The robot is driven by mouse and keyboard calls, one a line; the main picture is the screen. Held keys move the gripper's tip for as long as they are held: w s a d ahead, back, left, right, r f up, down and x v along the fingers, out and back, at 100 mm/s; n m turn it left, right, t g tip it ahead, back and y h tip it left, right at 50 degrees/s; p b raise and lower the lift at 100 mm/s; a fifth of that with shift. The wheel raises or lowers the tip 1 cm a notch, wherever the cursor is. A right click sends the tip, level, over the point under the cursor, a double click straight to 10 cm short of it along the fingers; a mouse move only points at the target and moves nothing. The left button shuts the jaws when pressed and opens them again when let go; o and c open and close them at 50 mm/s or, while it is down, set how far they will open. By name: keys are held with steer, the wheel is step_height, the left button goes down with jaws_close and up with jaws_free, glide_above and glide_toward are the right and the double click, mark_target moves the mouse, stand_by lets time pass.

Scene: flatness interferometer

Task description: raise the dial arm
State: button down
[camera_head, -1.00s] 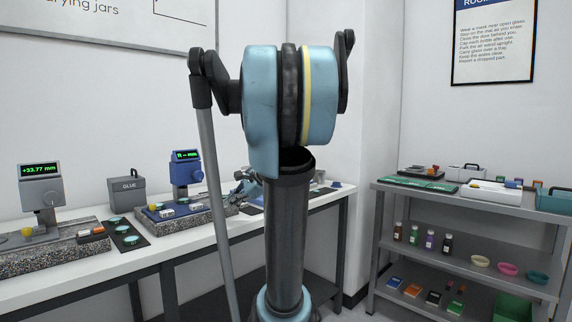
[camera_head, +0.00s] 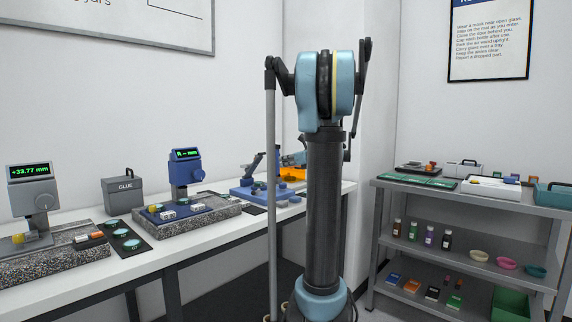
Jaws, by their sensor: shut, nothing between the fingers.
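A small dark-blue jointed arm (camera_head: 255,161) stands on a blue base plate (camera_head: 243,193) at the far right end of the white bench. It rises at a slant to the right; I cannot tell for sure whether it is the dial arm. A blue gauge (camera_head: 184,170) with a green-lit display stands on a speckled stone slab left of it. A grey gauge (camera_head: 30,187) reading +33.77 mm stands further left. A light-blue part of my arm shows behind my column, above the blue base. My gripper is not clearly visible; my column and arm hide that spot.
A grey box marked GLUE (camera_head: 122,195) and a dark tray of round pieces (camera_head: 127,237) lie between the gauges. An orange item (camera_head: 291,173) sits by the blue base. A grey shelf unit (camera_head: 464,213) stands right. Bare floor lies between bench and shelf.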

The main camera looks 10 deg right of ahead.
steer(key=w+a, duration=0.6)
steer(key=w, duration=0.2)
steer(key=shift+r, duration=0.15)
steer(key=shift+w+r, duration=0.15)
